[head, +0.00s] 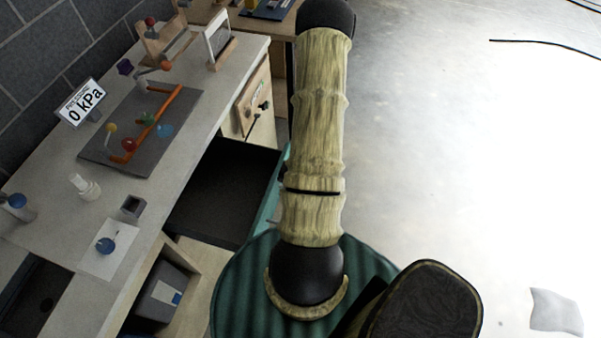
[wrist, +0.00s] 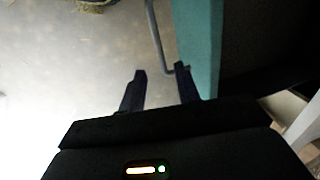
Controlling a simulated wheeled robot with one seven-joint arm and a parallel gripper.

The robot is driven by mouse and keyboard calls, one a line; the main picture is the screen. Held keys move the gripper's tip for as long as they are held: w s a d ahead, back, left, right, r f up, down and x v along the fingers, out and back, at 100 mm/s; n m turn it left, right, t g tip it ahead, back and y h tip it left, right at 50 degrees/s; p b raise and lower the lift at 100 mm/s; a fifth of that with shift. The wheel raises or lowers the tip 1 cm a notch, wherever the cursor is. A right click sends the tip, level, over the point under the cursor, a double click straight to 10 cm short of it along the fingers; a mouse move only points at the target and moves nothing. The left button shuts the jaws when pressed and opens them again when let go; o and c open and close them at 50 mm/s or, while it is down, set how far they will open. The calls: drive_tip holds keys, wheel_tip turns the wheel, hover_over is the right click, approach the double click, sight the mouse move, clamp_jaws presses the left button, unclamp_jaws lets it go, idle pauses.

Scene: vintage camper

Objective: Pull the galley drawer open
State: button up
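The galley drawer (head: 222,190) stands pulled out from under the counter, with its dark, empty-looking interior showing in the head view. Its teal front (wrist: 199,45) and grey bar handle (wrist: 155,32) show in the wrist view. My gripper (wrist: 160,80) is open, its two dark fingers apart. The near end of the handle appears between the fingertips or just beyond them; I cannot tell whether they touch it. In the head view my arm hides the gripper and most of the drawer front.
A dark bin (head: 155,300) sits below. The floor (head: 450,150) to the right is mostly clear.

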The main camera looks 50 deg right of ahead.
wheel_tip(320, 180, up, 10)
drive_tip(key=s, duration=0.2)
drive_tip(key=shift+d+p, duration=0.3)
drive_tip(key=shift+d, duration=0.1)
drive_tip(key=shift+w+r, duration=0.1)
drive_tip(key=w+a+r+n, duration=0.3)
drive_tip(key=a+r+n, duration=0.3)
drive_tip(key=a, duration=0.5)
drive_tip(key=w+a+r+n+h, duration=0.1)
drive_tip(key=w+a+r+n, duration=0.3)
drive_tip(key=a+r+n, duration=0.3)
drive_tip(key=a+r, duration=0.4)
drive_tip(key=shift+w+a+r+t, duration=0.15)
drive_tip(key=shift+w+a+t, duration=0.15)
drive_tip(key=shift+a, duration=0.1)
